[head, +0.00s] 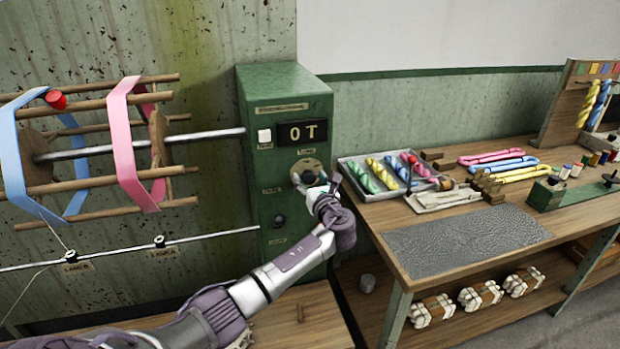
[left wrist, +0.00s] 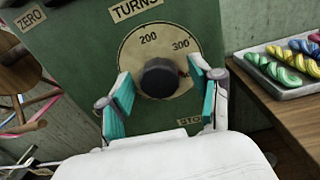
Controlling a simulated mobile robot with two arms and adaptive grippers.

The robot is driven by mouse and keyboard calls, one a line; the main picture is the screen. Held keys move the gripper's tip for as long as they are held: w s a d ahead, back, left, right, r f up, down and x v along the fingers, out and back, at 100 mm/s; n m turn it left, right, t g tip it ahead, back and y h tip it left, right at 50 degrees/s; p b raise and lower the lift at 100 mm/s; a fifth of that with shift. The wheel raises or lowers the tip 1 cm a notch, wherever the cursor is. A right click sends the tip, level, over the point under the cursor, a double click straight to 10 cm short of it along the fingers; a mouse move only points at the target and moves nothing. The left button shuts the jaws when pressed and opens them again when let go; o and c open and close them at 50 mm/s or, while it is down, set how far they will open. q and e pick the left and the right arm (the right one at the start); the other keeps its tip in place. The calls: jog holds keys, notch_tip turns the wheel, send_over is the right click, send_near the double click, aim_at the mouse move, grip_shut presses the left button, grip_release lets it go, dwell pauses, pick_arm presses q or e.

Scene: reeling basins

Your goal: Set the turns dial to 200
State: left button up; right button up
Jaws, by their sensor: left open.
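The turns dial is a dark round knob (left wrist: 159,78) on a tan round plate (left wrist: 135,52) marked 200 and 300, under a TURNS label, in the left wrist view. Another mark at its lower right is partly hidden. The plate also shows in the head view (head: 306,166) on the green control box (head: 255,110). My left gripper (left wrist: 160,95) is open, with its teal-padded fingers on either side of the knob. I cannot tell whether they touch it. My right gripper is not in view.
A display (head: 303,133) above the dial reads 0T. A white button (head: 264,135) and a lower dark knob (head: 279,221) are on the same box. A reel with blue and pink skeins (head: 125,145) is at left. A workbench (head: 375,212) with a skein tray (head: 352,181) stands close at right.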

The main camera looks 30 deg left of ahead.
pick_arm(q)
jog(key=shift+a, duration=0.1)
jog(key=c, duration=1.1)
jog(key=shift+c, duration=0.2)
